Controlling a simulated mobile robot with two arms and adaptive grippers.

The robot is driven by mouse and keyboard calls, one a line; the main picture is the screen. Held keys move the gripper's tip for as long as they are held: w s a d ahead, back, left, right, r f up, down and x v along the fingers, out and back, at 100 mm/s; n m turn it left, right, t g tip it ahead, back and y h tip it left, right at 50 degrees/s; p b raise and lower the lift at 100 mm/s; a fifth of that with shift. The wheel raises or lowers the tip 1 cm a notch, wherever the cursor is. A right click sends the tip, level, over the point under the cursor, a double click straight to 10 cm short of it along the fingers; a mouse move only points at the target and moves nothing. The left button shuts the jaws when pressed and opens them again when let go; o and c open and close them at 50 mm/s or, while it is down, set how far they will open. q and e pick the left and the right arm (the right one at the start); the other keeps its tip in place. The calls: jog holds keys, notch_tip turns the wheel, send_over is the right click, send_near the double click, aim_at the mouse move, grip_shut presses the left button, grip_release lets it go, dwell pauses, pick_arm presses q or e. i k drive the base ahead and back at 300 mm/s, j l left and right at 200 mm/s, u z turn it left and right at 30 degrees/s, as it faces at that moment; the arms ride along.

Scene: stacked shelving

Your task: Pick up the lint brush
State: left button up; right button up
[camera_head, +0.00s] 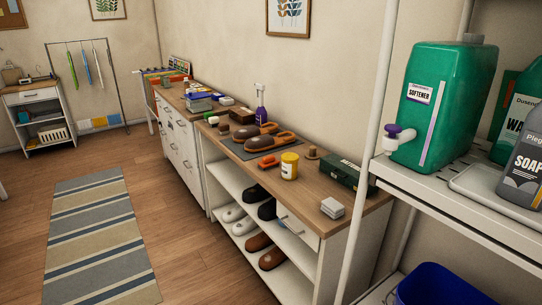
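I cannot single out the lint brush with certainty. On the wooden-topped shoe cabinet (340,199), a small flat orange-red item (268,162) lies at the front edge of the dark mat, and its kind is too small to tell. A small brown knobbed item (312,153), perhaps a brush, stands behind the yellow jar (289,165). Neither of my grippers shows in the head view, and nothing is seen being held.
Brown shoes (272,139), a purple spray bottle (260,105), a dark green box (342,175) and white blocks (332,208) crowd the cabinet top. A metal rack (450,195) with a green softener jug (440,105) stands close at right. The floor (185,225) beside the striped rug (100,245) is clear.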

aim_at(269, 161)
jog(key=i+j+z, duration=0.15)
jog(key=i+j, duration=0.3)
jog(key=i+j+z, duration=0.15)
jog(key=i+j, duration=0.3)
jog(key=i+j+z, duration=0.15)
jog(key=i+j, duration=0.25)
jog(key=j, duration=0.3)
